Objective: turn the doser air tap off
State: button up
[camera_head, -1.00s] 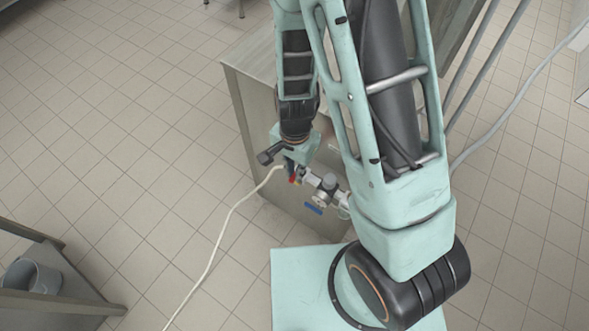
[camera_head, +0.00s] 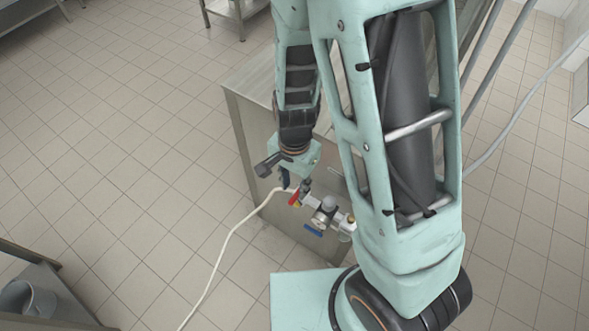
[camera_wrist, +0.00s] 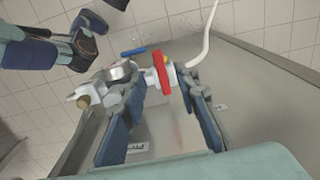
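A red lever handle (camera_head: 294,199) sits on the metal valve line at the side of the steel cabinet, where a pale hose joins. In the wrist view the red lever (camera_wrist: 161,72) stands between the fingertips of my gripper (camera_wrist: 160,82). The fingers are apart, one on each side of it; I cannot tell whether either touches it. In the head view my gripper (camera_head: 294,184) points down at the lever. A blue lever (camera_head: 313,230) sits farther along the same line and also shows in the wrist view (camera_wrist: 133,52). No lettering on the valves is readable.
The pale hose (camera_head: 232,234) runs from the valve across the tiled floor. A round gauge-like metal fitting (camera_head: 321,217) lies between the levers. The steel cabinet (camera_head: 243,140) stands right behind the valves. A low shelf with a grey bucket (camera_head: 28,299) is at lower left. Floor to the left is clear.

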aim_at(295, 197)
notch_tip(295, 197, up, 8)
dwell(0.4)
jog(key=shift+f, duration=0.1)
dwell(0.4)
